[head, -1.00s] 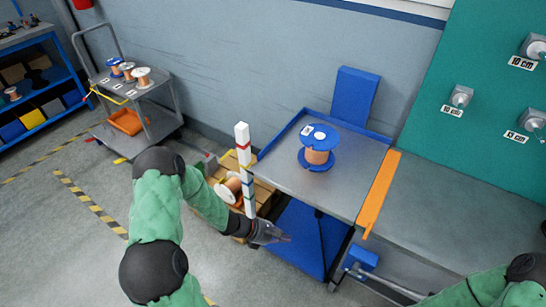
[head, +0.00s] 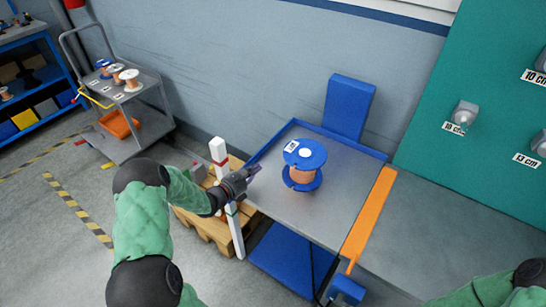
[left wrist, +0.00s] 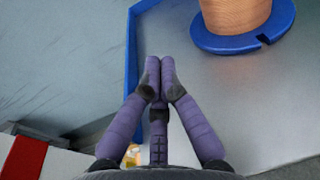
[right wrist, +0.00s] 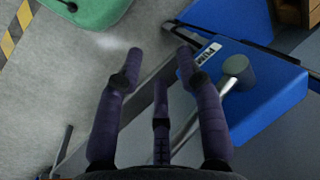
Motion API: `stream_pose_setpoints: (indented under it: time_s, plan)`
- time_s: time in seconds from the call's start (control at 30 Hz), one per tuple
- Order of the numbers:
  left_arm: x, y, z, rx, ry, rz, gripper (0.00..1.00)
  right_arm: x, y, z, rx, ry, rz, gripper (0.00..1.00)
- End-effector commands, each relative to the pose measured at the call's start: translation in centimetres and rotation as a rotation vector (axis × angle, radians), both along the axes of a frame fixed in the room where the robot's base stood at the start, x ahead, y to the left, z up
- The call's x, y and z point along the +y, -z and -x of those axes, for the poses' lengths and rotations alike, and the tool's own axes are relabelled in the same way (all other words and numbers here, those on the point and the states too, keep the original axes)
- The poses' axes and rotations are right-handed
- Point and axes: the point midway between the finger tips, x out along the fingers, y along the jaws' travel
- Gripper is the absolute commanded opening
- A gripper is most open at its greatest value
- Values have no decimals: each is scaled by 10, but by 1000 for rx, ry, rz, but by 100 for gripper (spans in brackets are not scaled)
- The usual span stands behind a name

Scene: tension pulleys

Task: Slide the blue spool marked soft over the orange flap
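The blue spool (head: 304,165) with copper wire stands upright on the grey table top (head: 342,178). A white label is on its top flange, too small to read. It also shows in the left wrist view (left wrist: 240,38), cut off at the top. The orange flap (head: 370,216) lies along the table's right edge, right of the spool. My left gripper (head: 252,171) is at the table's left edge, left of the spool and apart from it. Its fingers meet, empty, in the left wrist view (left wrist: 160,66). My right gripper (right wrist: 160,56) is open and empty, outside the head view.
A red-and-white post (head: 234,232) stands by the table's left side, beside my left arm. A blue block with a label and grey knob (right wrist: 238,70) is near my right fingers. A trolley (head: 140,92) with several spools stands back left. A grey bench adjoins the flap.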

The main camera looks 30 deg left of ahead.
Motion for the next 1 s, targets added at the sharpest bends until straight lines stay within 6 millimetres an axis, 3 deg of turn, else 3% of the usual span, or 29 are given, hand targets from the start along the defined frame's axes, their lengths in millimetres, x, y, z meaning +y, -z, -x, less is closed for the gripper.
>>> stream_pose_setpoints:
  time_s: [0.67, 1.0]
  plan:
    - [-17, 13, -82, 0, 4, -1, 0, 0, 35, 0, 0, 0, 0, 37]
    - [-24, 16, -124, 1, 4, 0, 0, 0, 33, 0, 0, 0, 0, 37]
